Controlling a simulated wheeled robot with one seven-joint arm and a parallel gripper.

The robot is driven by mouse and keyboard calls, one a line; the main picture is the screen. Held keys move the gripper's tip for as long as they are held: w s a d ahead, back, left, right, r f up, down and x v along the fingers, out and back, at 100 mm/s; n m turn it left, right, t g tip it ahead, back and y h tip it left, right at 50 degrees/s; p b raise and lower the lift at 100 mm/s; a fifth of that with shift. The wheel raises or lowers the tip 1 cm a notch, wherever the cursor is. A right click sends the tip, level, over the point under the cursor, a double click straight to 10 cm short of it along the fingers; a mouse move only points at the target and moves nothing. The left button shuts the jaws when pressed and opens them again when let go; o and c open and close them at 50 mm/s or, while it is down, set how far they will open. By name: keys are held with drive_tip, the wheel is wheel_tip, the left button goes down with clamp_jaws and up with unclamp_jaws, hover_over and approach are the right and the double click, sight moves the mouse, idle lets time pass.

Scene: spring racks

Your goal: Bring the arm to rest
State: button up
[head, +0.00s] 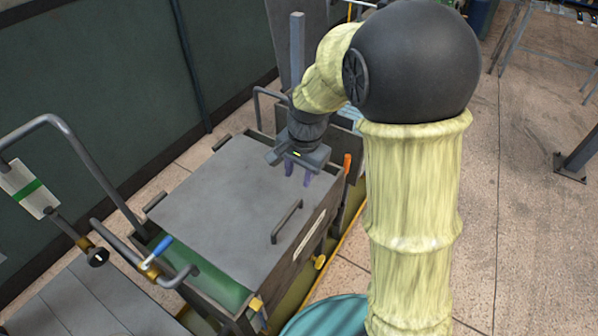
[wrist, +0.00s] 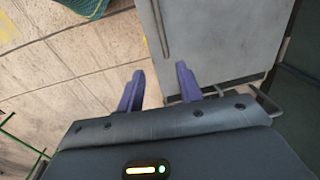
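My gripper (head: 298,177) hangs from my arm above the right back part of a grey-lidded cart in the head view. In the wrist view my gripper (wrist: 160,85) shows two purple fingers spread apart with nothing between them. The floor and the edge of a grey panel show beyond the fingers. My arm has a pale yellow cover and bends over a dark round joint. The arm hides part of the scene behind it.
The cart's grey lid (head: 225,205) has a dark handle (head: 286,222). An orange-handled lever (head: 347,165) stands at its right side. Bent grey pipes with a blue-handled valve (head: 157,252) are at the left. A dark green wall (head: 90,90) stands behind.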

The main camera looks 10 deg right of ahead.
drive_tip(key=shift+r, duration=0.15)
drive_tip(key=shift+d, duration=0.1)
idle(0.3)
drive_tip(key=s+d+f+n+t+h, duration=0.1)
drive_tip(key=s+d+n, duration=0.6)
drive_tip(key=s+d, duration=0.2)
drive_tip(key=s, duration=0.2)
drive_tip(key=shift+s+d+n+t, duration=0.3)
drive_tip(key=shift+s+d+t, duration=0.05)
drive_tip(key=shift+t, duration=0.05)
idle(0.5)
